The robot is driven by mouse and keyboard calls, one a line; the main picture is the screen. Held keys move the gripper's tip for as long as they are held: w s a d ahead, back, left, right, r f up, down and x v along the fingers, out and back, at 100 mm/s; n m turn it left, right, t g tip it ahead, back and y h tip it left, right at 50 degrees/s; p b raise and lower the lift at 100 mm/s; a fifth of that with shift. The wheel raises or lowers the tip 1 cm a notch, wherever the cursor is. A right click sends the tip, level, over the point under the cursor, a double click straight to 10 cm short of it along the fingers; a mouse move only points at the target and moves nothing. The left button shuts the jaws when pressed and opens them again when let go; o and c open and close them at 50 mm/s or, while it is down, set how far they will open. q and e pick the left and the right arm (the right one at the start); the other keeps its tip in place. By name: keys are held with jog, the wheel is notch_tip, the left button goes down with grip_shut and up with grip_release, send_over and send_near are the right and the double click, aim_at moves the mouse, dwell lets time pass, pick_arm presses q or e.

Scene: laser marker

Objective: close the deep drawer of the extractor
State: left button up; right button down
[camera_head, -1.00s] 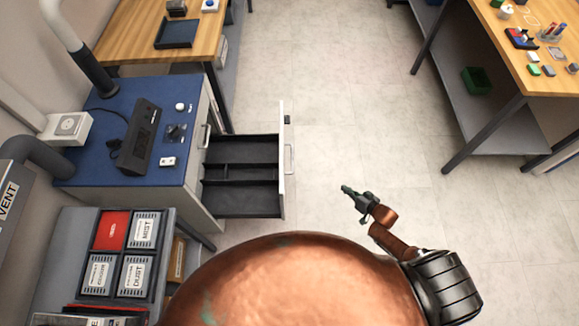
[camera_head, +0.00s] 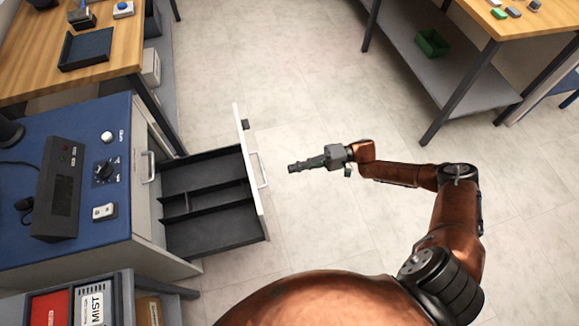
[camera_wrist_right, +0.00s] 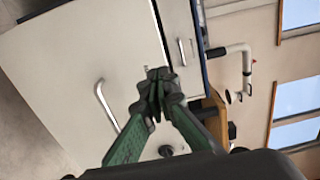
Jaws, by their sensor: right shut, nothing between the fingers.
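The extractor's cabinet (camera_head: 150,225) stands at the left with a blue top. Its deep drawer (camera_head: 212,200) is pulled out to the right, showing a dark, divided, empty inside. The white drawer front (camera_head: 250,175) carries a bar handle (camera_head: 262,169), which also shows in the right wrist view (camera_wrist_right: 108,105). My right gripper (camera_head: 292,167) is shut and empty, a little to the right of the handle and apart from it. In the right wrist view its green fingers (camera_wrist_right: 155,80) meet in front of the drawer front. My left gripper is not in view.
A black control box (camera_head: 58,185), a dial (camera_head: 104,171) and a switch (camera_head: 105,211) are on the blue top. A wooden bench (camera_head: 110,75) stands at upper left, another table (camera_head: 490,20) at upper right. The floor (camera_head: 300,90) between them is clear.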

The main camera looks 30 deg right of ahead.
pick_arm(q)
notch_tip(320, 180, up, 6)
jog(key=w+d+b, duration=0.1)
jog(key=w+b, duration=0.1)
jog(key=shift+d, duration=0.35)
pick_arm(e)
jog(key=x, duration=1.1)
jog(key=shift+a, duration=0.15)
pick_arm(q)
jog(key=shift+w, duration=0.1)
pick_arm(e)
jog(key=shift+w, duration=0.1)
